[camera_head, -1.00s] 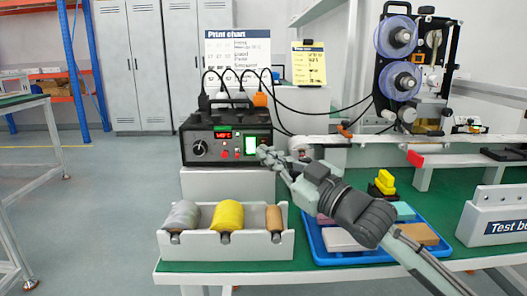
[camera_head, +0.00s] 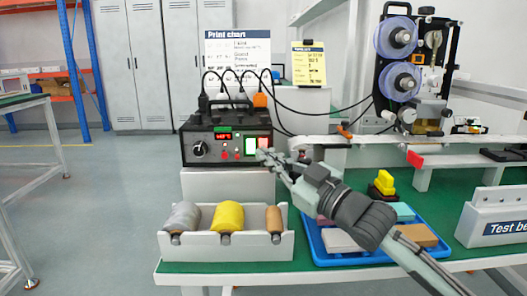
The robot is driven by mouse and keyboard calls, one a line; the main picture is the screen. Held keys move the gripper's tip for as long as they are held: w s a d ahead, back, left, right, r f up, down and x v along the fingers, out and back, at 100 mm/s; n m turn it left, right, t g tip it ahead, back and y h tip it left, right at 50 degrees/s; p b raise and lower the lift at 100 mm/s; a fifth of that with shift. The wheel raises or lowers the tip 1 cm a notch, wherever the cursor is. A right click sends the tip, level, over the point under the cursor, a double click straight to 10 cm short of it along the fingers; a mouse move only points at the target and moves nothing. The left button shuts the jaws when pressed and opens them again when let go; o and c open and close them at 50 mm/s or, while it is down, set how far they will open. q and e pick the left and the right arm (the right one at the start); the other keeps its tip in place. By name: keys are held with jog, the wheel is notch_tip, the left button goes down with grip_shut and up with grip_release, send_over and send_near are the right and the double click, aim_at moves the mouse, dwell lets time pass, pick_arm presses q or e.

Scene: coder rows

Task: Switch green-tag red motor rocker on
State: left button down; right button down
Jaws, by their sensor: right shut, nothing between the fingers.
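The black control box (camera_head: 226,148) stands on a pale block at the back of the bench. Its front has a round knob, a red lit display (camera_head: 223,136), a small green tag (camera_head: 225,129) on the top edge, and small red buttons. To the right are a green rocker (camera_head: 250,145) and a pale reddish rocker (camera_head: 264,142). My right gripper (camera_head: 262,155) is shut and empty, its tips at the lower part of the reddish rocker. I cannot tell whether they touch it, or which way it is tipped. My left gripper is out of view.
A white tray (camera_head: 200,247) with grey, yellow and brown rolls stands in front of the box. A blue tray (camera_head: 330,258) of coloured blocks lies under my right arm. Black cables rise behind the box. A machine with purple reels (camera_head: 396,37) stands at the right.

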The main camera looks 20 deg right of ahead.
jog(key=shift+s+a, duration=0.1)
jog(key=shift+s, duration=0.25)
jog(key=shift+s+a+r+p, duration=0.15)
jog(key=shift+s+a+p, duration=0.1)
jog(key=shift+s, duration=0.5)
jog(key=shift+s+a+r+p, duration=0.15)
jog(key=shift+s+a+p, duration=0.05)
jog(key=shift+s, duration=0.55)
jog(key=shift+s+a+r+p, duration=0.15)
jog(key=shift+s+a+p, duration=0.1)
jog(key=shift+s, duration=0.6)
